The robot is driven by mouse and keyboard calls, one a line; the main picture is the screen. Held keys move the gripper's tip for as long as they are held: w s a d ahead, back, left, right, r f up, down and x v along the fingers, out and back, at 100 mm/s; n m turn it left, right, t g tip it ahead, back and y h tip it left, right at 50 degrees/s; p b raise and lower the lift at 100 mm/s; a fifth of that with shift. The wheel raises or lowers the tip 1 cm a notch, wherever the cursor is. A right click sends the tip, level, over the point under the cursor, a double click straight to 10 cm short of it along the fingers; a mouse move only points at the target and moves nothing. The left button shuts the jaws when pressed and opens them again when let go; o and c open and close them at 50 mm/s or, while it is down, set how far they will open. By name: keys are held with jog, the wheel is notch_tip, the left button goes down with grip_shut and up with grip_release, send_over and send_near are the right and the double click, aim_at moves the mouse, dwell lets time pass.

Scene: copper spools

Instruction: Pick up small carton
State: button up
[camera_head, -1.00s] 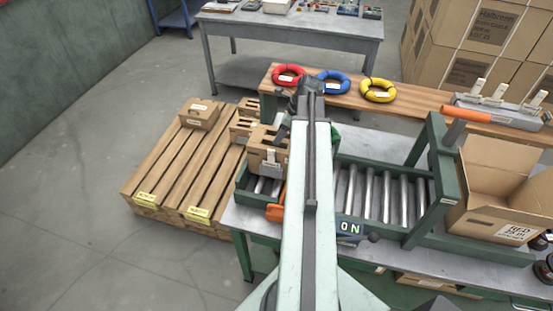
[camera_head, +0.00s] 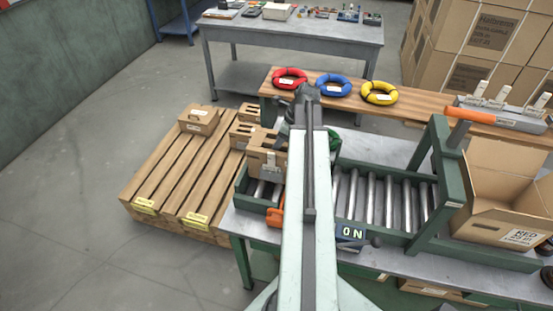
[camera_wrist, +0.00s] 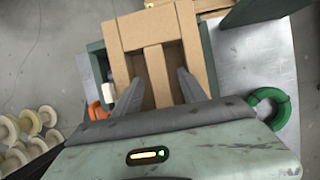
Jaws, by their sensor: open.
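A small brown carton (camera_head: 267,158) with a white label stands at the left end of the roller conveyor. It fills the upper middle of the wrist view (camera_wrist: 122,68), with dark openings on either side of a central strip. My gripper (camera_wrist: 160,84) is open, its two dark fingers apart over the near part of this carton. Whether the fingers touch the carton I cannot tell. In the head view my arm hides most of the gripper and the carton's right side. Another small carton (camera_head: 199,121) sits on the wooden pallet, with more cartons (camera_head: 241,133) at its right.
The pallet (camera_head: 165,180) lies left of the conveyor (camera_head: 372,200). A large open carton (camera_head: 505,215) stands at the right. Red (camera_head: 290,78), blue (camera_head: 333,85) and yellow (camera_head: 379,92) coils lie on the wooden bench behind. A green coil (camera_wrist: 270,107) lies right of my gripper.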

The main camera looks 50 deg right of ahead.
jog(key=shift+c, duration=0.3)
grip_shut()
dwell(1.1)
